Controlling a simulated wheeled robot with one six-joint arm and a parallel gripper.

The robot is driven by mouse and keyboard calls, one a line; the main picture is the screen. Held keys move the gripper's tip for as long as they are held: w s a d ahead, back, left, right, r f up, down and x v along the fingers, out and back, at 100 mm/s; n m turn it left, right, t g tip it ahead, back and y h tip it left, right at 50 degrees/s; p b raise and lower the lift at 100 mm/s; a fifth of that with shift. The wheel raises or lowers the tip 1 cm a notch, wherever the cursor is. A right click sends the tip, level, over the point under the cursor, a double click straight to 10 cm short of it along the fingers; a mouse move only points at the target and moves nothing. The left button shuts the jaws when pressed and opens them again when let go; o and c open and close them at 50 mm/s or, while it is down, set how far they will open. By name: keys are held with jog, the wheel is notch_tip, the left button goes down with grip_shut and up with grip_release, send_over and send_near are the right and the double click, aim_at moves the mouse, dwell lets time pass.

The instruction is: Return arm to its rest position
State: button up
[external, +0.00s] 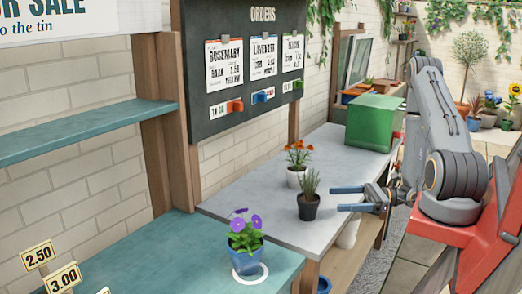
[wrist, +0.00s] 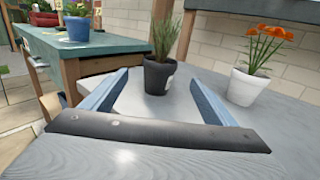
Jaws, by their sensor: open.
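My gripper (external: 348,198) is open and empty, its two blue fingers pointing left over the front edge of the grey bench. In the wrist view the gripper (wrist: 160,92) shows its fingers spread apart, with the dark pot beyond them. The black pot with a spiky green plant (external: 308,206) stands upright on the bench just left of the fingertips, apart from them as far as I can tell; it also shows in the wrist view (wrist: 158,76). My arm (external: 440,135) is bent, with its upper links raised on the right above my red base.
A white pot with orange flowers (external: 297,176) stands behind the black pot. A blue pot with purple flowers (external: 244,243) stands on a white ring on the teal bench. A green box (external: 374,122) sits at the grey bench's far end. An orders board (external: 255,60) hangs on the wall.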

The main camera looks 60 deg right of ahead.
jog(key=shift+s+d, duration=0.1)
jog(key=shift+s, duration=0.1)
dwell(0.5)
jog(key=s+a+r+n+g+p, duration=0.1)
jog(key=s+a+n+g, duration=0.3)
jog(key=a+n+g, duration=0.35)
jog(key=s+a+r+n+g, duration=0.1)
jog(key=s+a+n+g, duration=0.4)
jog(key=n+g, duration=0.45)
jog(key=w+r+n+t+h+b, duration=0.1)
jog(key=w+r+n+t+h, duration=0.2)
jog(key=w+n+h, duration=0.5)
jog(key=n+h, duration=0.2)
jog(key=n, duration=0.1)
jog(key=shift+w+a+r+n+h, duration=0.3)
jog(key=shift+w+a+r+n, duration=0.05)
jog(key=shift+w+n, duration=0.05)
